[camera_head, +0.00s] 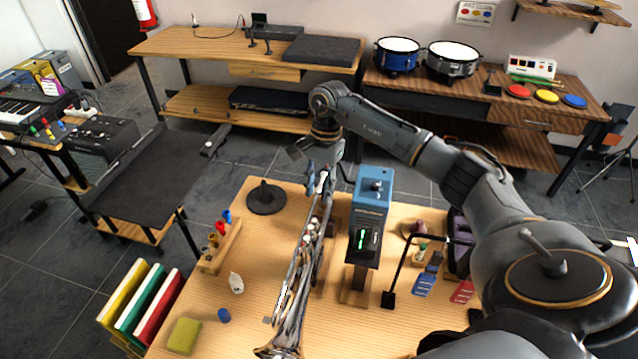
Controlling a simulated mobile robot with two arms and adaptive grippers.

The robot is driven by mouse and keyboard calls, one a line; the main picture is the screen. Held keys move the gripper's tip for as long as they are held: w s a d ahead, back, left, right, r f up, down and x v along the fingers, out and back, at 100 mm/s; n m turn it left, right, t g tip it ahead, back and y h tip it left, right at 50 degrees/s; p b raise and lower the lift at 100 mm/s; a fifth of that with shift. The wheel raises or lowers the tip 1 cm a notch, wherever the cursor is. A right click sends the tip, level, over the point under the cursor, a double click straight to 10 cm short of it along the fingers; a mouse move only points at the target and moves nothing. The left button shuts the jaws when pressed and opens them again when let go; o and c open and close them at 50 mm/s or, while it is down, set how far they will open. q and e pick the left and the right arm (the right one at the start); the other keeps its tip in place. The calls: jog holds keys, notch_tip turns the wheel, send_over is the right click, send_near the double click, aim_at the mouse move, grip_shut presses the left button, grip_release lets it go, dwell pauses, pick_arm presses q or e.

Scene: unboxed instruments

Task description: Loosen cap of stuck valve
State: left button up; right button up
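A silver trumpet (300,275) lies lengthwise across the middle of the wooden table (205,300), bell towards me. Its valves (314,228) are on its far half; I cannot tell one cap from another or which valve is stuck. My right arm reaches in from the right and bends down over the far end of the trumpet. My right gripper (321,180) is at or just above that end, beyond the valves. Its fingertips overlap the trumpet's tubing, so contact and finger gap are unclear. My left gripper is not in view.
A blue device with a green-lit display (366,220) stands right of the trumpet. A black angled stand (400,268) is beside it. Left are a dark round stand (266,196), a wooden rack of small bottles (221,247), a white bottle (236,284) and a yellow-green cloth (184,336).

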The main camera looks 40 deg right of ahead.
aim_at(315, 219)
jog(key=f, duration=0.1)
jog(key=f+b, duration=0.1)
jog(key=f, duration=0.2)
jog(key=shift+s+a, duration=0.1)
jog(key=shift+a, duration=0.2)
jog(key=f+b, duration=0.3)
jog(key=a+f+b, duration=0.1)
jog(key=f, duration=0.1)
jog(key=shift+s+f+b, duration=0.1)
jog(key=shift+s+b, duration=0.1)
jog(key=shift+b, duration=0.15)
grip_shut()
